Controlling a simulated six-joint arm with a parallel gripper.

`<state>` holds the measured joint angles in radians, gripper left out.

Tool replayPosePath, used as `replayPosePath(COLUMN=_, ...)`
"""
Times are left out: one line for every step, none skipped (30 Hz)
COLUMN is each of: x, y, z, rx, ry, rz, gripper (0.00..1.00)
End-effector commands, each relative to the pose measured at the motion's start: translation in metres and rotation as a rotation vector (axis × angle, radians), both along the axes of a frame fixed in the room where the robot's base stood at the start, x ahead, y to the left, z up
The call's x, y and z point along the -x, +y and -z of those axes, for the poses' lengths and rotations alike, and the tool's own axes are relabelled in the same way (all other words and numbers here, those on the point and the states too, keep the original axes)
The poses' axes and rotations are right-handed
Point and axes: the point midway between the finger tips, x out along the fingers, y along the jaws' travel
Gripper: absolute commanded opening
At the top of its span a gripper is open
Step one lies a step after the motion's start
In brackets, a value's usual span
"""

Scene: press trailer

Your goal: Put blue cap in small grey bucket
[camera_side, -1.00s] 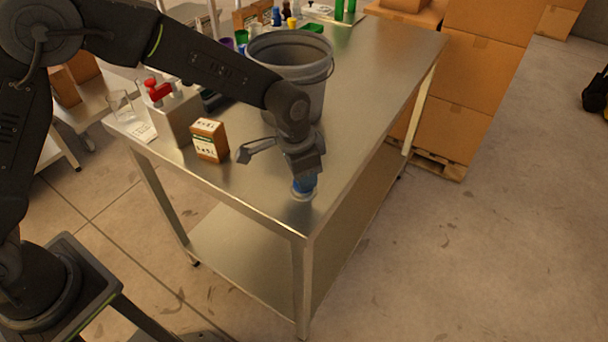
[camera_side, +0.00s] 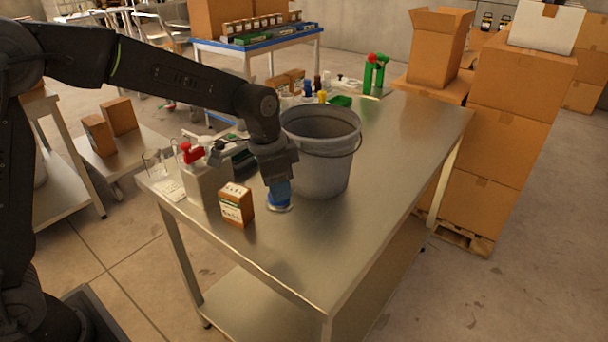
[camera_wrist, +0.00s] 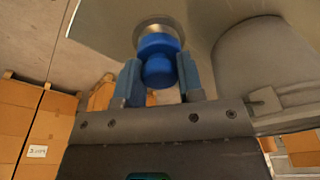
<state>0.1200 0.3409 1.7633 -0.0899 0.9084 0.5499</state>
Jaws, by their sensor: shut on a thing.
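The blue cap (camera_wrist: 158,62) sits between the two fingers of my gripper (camera_wrist: 158,80) in the wrist view, with a silvery round part beyond it. My gripper is shut on the cap. In the side view my gripper (camera_side: 277,183) points down, with the blue cap (camera_side: 279,197) low at its tip, close above or at the table top; I cannot tell which. The grey bucket (camera_side: 322,168) stands upright on the table just right of and behind my gripper. Its inside bottom is hidden. A large grey curved shape, likely the bucket (camera_wrist: 250,60), fills the right of the wrist view.
An orange-brown carton (camera_side: 236,206) stands close left of my gripper, beside a grey block with a red-handled part (camera_side: 191,152). The steel table (camera_side: 390,170) is clear at the right and front.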

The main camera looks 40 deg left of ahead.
Motion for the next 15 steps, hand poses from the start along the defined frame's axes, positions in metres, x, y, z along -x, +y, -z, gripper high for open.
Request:
replayPosePath(x=0.001, y=0.005, z=0.006, rx=-0.003, ry=0.004, rz=-0.038, gripper=0.08)
replayPosePath(x=0.002, y=0.008, z=0.011, rx=-0.004, ry=0.007, rz=-0.070, gripper=0.08)
replayPosePath(x=0.002, y=0.012, z=0.017, rx=-0.006, ry=0.007, rz=-0.115, gripper=0.08)
replayPosePath(x=0.003, y=0.014, z=0.024, rx=-0.006, ry=0.009, rz=-0.157, gripper=0.08)
replayPosePath(x=0.004, y=0.017, z=0.029, rx=-0.008, ry=0.009, rz=-0.196, gripper=0.08)
replayPosePath(x=0.005, y=0.021, z=0.038, rx=-0.008, ry=0.009, rz=-0.253, gripper=0.08)
replayPosePath(x=0.006, y=0.024, z=0.043, rx=-0.009, ry=0.010, rz=-0.292, gripper=0.08)
replayPosePath(x=0.007, y=0.026, z=0.049, rx=-0.009, ry=0.009, rz=-0.331, gripper=0.08)
replayPosePath(x=0.009, y=0.029, z=0.056, rx=-0.008, ry=0.008, rz=-0.379, gripper=0.08)
replayPosePath(x=0.010, y=0.031, z=0.060, rx=-0.007, ry=0.007, rz=-0.411, gripper=0.08)
replayPosePath(x=0.011, y=0.033, z=0.064, rx=-0.007, ry=0.006, rz=-0.442, gripper=0.08)
replayPosePath(x=0.012, y=0.036, z=0.069, rx=-0.006, ry=0.005, rz=-0.478, gripper=0.08)
replayPosePath(x=0.013, y=0.037, z=0.073, rx=-0.005, ry=0.003, rz=-0.504, gripper=0.08)
replayPosePath(x=0.014, y=0.039, z=0.077, rx=-0.004, ry=0.004, rz=-0.531, gripper=0.08)
replayPosePath(x=0.016, y=0.041, z=0.081, rx=-0.003, ry=0.003, rz=-0.563, gripper=0.08)
